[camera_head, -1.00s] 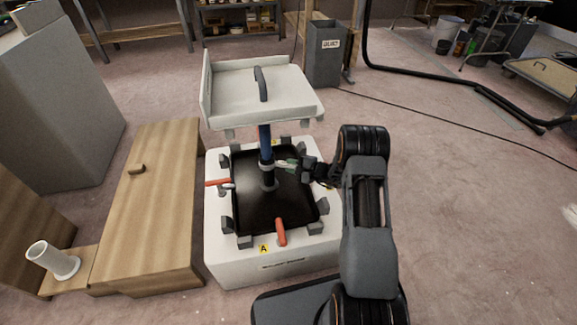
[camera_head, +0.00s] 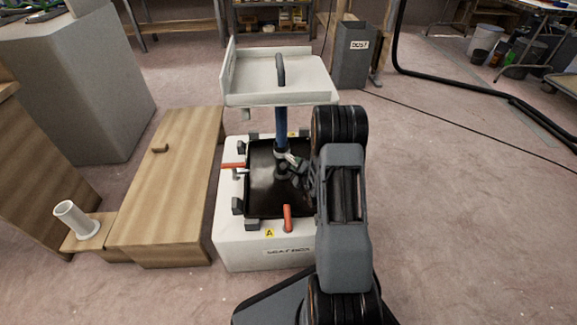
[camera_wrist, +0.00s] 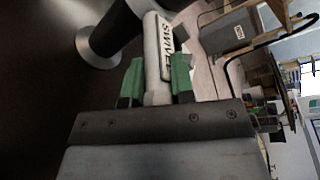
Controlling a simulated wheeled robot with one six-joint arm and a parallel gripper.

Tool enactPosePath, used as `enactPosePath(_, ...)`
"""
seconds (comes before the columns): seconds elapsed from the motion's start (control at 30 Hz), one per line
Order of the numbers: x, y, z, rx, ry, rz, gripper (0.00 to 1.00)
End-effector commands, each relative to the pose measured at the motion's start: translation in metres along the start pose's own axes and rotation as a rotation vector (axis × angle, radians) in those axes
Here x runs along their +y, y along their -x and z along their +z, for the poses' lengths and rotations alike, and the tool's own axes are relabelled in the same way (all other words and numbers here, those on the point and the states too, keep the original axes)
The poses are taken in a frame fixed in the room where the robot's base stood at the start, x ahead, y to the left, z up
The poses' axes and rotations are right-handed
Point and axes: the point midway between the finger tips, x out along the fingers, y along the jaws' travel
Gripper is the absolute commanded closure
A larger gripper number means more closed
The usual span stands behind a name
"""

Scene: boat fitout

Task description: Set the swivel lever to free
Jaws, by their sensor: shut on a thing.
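In the head view, my gripper (camera_head: 299,167) is at the right of the seat's blue post (camera_head: 281,128), low over the box's black top. The lever is mostly hidden there by my arm. No free or locked marking is readable.
The pale seat (camera_head: 285,77) stands above the white seat box (camera_head: 240,246). Red handles are at the box's left (camera_head: 233,165) and front (camera_head: 287,218). A wooden bench (camera_head: 170,200) is close on the left. A grey bin (camera_head: 352,65) stands behind.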

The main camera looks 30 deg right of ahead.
Motion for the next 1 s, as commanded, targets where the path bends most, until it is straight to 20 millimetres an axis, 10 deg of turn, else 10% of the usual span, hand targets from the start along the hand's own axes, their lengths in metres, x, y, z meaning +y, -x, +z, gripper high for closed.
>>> enactPosePath(0.57, -0.0038, 0.0028, -0.0076, 0.044, -0.013, -0.027, 1.0)
enactPosePath(0.6, -0.0037, 0.0027, -0.0074, 0.044, -0.013, -0.026, 0.74)
enactPosePath(1.0, -0.0025, 0.0022, -0.0049, 0.038, -0.011, -0.023, 0.52)
